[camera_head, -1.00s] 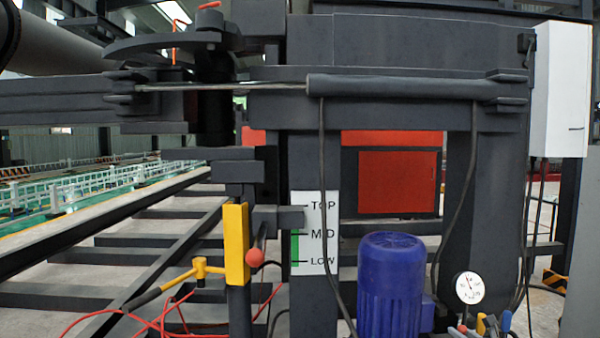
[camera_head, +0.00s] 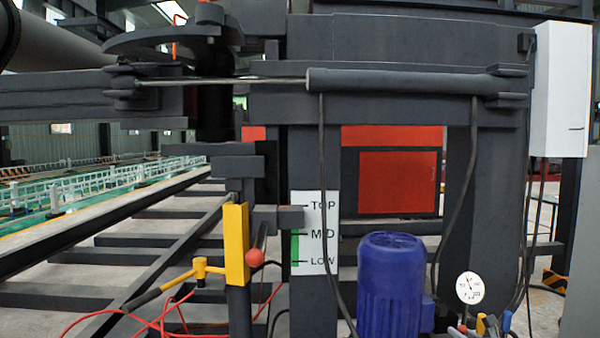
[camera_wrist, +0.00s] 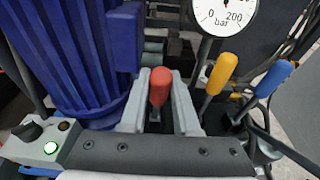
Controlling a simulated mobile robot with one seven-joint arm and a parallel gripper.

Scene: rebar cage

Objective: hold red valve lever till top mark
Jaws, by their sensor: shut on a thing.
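The red valve lever (camera_wrist: 160,87) stands between the two grey fingers of my gripper (camera_wrist: 160,105) in the wrist view. The fingers are shut on it, and its red tip shows above them. In the head view the white mark board (camera_head: 329,232) carries TOP, MID and LOW marks. Its top mark (camera_head: 322,206) is at the upper end, and a green strip (camera_head: 295,248) runs beside MID and LOW. A dark bar end (camera_head: 291,217) overlaps the board's left edge between TOP and MID. My gripper does not show clearly in the head view.
A yellow lever (camera_wrist: 222,72) and a blue lever (camera_wrist: 273,78) stand right of the red one. A pressure gauge (camera_wrist: 226,16) is above them.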

